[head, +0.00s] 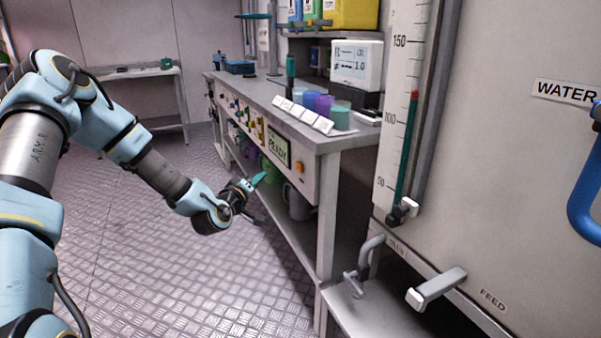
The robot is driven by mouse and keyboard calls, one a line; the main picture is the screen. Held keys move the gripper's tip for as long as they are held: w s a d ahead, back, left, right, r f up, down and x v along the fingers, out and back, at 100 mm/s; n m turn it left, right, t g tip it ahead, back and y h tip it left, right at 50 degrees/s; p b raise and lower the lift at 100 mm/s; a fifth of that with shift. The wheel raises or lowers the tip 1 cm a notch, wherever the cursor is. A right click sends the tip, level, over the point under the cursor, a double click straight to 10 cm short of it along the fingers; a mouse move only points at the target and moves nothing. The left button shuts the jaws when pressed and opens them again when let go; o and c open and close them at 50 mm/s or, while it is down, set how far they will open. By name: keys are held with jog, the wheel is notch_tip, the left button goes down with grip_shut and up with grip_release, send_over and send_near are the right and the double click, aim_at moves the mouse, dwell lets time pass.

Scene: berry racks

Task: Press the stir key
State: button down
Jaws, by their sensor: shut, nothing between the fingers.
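My gripper (259,179) has green fingertips and is shut and empty. In the head view it appears in front of the bench's front panel, just left of the READY display. Whether it touches the panel I cannot tell. The READY display (278,149) is a small greenish screen. An orange button (299,166) sits to its right. Several small coloured knobs or keys (243,118) run along the panel to the left. Their labels are too small to read, so I cannot tell which is the stir key. My gripper and wrist hide part of the area below the panel.
The grey bench (263,91) holds coloured cups (325,105), white label cards (297,109) and a white display box (356,63). A large tank marked WATER (520,150) stands right, with a feed lever (437,288) sticking out. The metal floor (180,270) is open at left.

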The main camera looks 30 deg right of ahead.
jog(key=s+d, duration=0.1)
jog(key=d, duration=0.7)
jog(key=shift+d, duration=0.35)
jog(key=shift+d+b, duration=0.1)
jog(key=shift+b, duration=0.2)
dwell(1.7)
jog(key=shift+d, duration=0.3)
jog(key=shift+s+d, duration=0.15)
jog(key=shift+d, duration=0.35)
dwell(0.6)
dwell(0.4)
jog(key=shift+a, duration=0.9)
jog(key=shift+w+a, duration=0.2)
jog(key=shift+a, duration=1.05)
jog(key=shift+w+a, duration=0.2)
jog(key=shift+a, duration=1)
